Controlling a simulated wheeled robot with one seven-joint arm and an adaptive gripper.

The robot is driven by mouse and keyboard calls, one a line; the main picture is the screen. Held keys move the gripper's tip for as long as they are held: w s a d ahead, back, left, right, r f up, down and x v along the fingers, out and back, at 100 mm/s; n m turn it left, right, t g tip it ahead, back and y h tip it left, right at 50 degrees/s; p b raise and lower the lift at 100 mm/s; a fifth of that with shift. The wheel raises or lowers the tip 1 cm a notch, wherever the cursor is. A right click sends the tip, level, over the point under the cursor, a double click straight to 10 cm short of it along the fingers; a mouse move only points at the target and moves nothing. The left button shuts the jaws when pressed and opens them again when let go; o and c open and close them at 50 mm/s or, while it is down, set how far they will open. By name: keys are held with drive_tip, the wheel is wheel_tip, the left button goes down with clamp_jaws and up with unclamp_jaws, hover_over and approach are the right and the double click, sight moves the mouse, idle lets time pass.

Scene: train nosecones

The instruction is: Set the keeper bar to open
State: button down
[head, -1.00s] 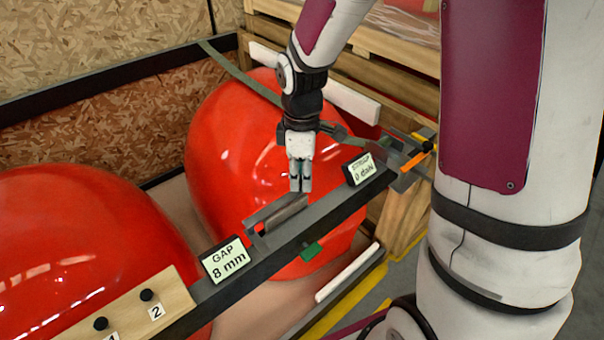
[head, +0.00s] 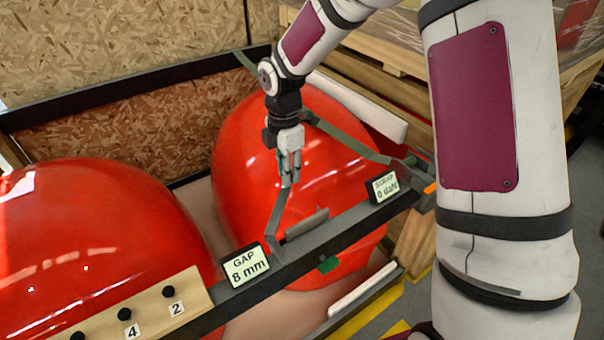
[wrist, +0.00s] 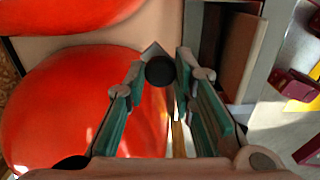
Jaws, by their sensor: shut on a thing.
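The keeper bar (head: 279,218) is a thin grey bar. Its lower end meets the dark rail (head: 343,226) just right of the GAP sign, and it now stands up steeply from there. My gripper (head: 289,178) is shut at its upper end, in front of the right red nosecone. In the wrist view a dark round knob (wrist: 160,71) sits between the fingertips, with a grey tip just beyond it. The fingers hide part of the bar's end. A grey upright plate (head: 307,222) on the rail stands clear of the bar.
The GAP sign (head: 245,266) reads 8 mm. The STRAP sign (head: 383,187) reads 0 daN. Red nosecones (head: 95,220) fill the space behind the rail. A wooden board with black knobs (head: 150,305) is at lower left.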

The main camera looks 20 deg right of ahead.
drive_tip(key=w+a+n, duration=0.1)
drive_tip(key=a+n, duration=0.5)
drive_tip(key=a, duration=0.1)
drive_tip(key=shift+w+a, duration=0.3)
drive_tip(key=shift+a, duration=0.1)
drive_tip(key=c, duration=1.3)
unclamp_jaws()
drive_tip(key=shift+c, duration=0.2)
wheel_tip(320, 180, up, 12)
